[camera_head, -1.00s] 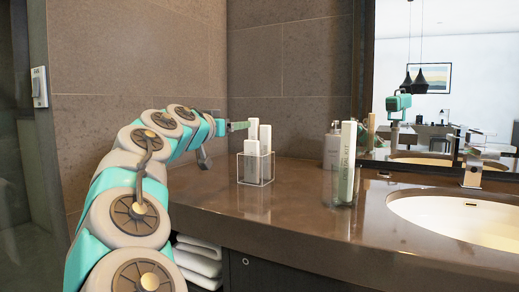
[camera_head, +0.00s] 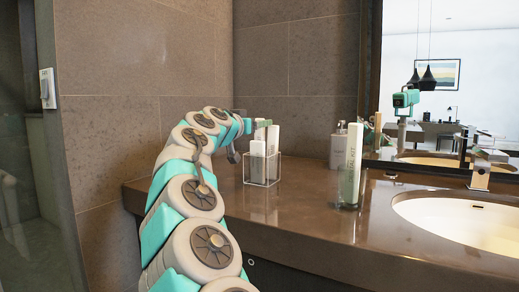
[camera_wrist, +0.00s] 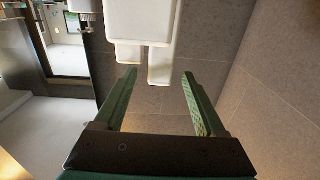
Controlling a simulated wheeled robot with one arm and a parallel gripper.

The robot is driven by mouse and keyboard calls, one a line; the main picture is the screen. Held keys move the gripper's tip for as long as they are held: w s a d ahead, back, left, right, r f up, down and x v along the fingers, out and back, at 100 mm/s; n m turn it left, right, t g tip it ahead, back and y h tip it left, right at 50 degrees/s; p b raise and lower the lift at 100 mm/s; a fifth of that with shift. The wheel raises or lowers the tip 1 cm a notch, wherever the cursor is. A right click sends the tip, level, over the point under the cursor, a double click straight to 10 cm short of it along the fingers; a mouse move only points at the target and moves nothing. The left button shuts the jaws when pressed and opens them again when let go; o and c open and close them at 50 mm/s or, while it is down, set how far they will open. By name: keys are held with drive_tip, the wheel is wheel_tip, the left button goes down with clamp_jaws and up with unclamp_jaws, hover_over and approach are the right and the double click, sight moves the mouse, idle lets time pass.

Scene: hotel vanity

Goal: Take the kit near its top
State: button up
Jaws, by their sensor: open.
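Several white kits (camera_head: 258,148) stand upright in a clear square holder (camera_head: 262,180) on the counter, in the head view. In the wrist view my gripper (camera_wrist: 160,77) is open and empty. A large white kit (camera_wrist: 140,22) and two narrower ones, one of them a longer kit (camera_wrist: 161,64), show beyond the fingertips. The longer one's end lies in line with the gap. A separate white kit with lettering (camera_head: 353,146) stands in a clear cup (camera_head: 347,190) farther right.
A pump bottle (camera_head: 338,146) stands behind the cup. The sink (camera_head: 460,220) and faucet (camera_head: 481,170) are at the right, with a mirror behind. A tiled wall (camera_head: 290,60) is close behind the holder. Bare counter (camera_head: 300,205) lies between holder and cup.

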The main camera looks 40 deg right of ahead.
clamp_jaws()
idle(0.5)
